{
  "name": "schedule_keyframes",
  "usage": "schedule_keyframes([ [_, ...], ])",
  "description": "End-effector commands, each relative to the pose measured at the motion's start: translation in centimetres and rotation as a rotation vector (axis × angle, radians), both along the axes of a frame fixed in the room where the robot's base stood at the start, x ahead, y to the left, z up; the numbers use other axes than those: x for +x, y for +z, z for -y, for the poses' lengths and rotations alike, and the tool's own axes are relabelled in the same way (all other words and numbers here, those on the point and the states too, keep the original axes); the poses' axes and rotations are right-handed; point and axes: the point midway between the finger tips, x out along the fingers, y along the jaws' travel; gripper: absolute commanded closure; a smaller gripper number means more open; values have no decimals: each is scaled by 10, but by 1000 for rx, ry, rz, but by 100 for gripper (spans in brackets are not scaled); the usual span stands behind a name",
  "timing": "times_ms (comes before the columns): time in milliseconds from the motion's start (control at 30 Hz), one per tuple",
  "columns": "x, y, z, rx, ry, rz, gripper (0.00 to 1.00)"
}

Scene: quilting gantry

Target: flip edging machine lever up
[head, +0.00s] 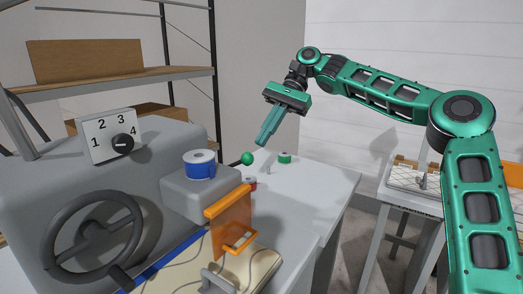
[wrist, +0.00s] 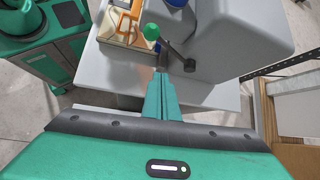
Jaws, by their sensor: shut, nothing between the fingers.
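The edging machine (head: 170,145) is a large grey body at the left in the head view. Its lever has a green ball knob (head: 247,158), seen just past the machine's right side. In the wrist view the green knob (wrist: 151,31) sits on a dark lever arm (wrist: 171,48) that runs to a round pivot on the grey housing. My gripper (head: 261,143) is shut and empty, pointing down just above and right of the knob in the head view. In the wrist view its fingertips (wrist: 161,73) lie close to the lever arm; contact cannot be told.
The machine carries a dial (head: 123,142) numbered 1 to 4, a dark handwheel (head: 92,238), a blue spool (head: 200,168) and an orange guard (head: 231,225). A green spool (head: 285,157) stands on the white table (head: 318,185). Shelving stands behind; another table is at right.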

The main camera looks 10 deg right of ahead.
Motion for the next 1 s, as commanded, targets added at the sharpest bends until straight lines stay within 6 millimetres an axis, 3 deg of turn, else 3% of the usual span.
schedule_keyframes([
  [300,16,17,4,0,2,1,100],
  [733,16,17,5,-4,3,2,100],
  [867,7,9,-4,-42,23,22,100],
  [1000,-14,-17,-14,-139,68,70,100],
])
